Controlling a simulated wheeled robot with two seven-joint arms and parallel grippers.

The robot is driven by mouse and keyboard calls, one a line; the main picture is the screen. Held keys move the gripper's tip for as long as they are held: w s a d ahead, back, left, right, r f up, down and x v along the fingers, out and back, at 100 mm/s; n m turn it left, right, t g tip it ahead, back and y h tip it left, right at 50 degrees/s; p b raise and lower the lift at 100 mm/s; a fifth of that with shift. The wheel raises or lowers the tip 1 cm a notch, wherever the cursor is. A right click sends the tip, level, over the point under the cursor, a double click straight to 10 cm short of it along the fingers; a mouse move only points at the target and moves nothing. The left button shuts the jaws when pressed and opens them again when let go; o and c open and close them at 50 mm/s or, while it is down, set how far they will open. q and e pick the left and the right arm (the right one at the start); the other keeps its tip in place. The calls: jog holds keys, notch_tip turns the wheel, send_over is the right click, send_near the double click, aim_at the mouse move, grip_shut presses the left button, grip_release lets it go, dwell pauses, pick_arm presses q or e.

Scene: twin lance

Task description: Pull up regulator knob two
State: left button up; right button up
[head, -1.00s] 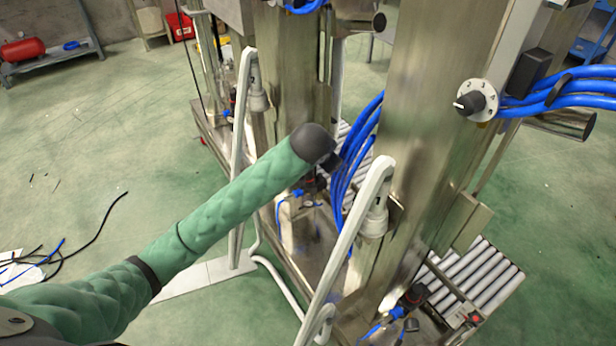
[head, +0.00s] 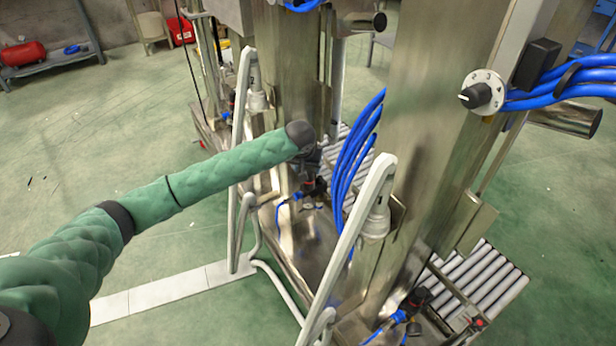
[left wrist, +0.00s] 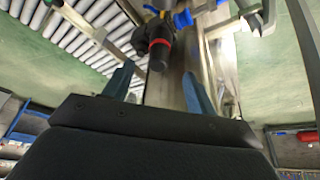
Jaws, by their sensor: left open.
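A black regulator knob with a red ring (left wrist: 160,50) shows in the left wrist view, between and just beyond the fingertips of my left gripper (left wrist: 158,80). The two blue-grey fingers are apart, with nothing held. In the head view my left gripper (head: 309,160) is at the end of the green sleeved arm, right above a dark regulator (head: 318,187) on the steel machine base; the arm's end partly hides it. I cannot tell whether the fingers touch the knob. My right gripper is not in view.
A second regulator (head: 417,299) sits lower right on the nearer station. Blue hoses (head: 352,160) hang just right of my gripper. White bent lance handles (head: 350,235) and steel columns (head: 425,120) stand close by. A numbered dial (head: 483,92) is at upper right. Open green floor lies left.

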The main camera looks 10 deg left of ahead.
pick_arm(q)
jog(key=shift+x, duration=3.7)
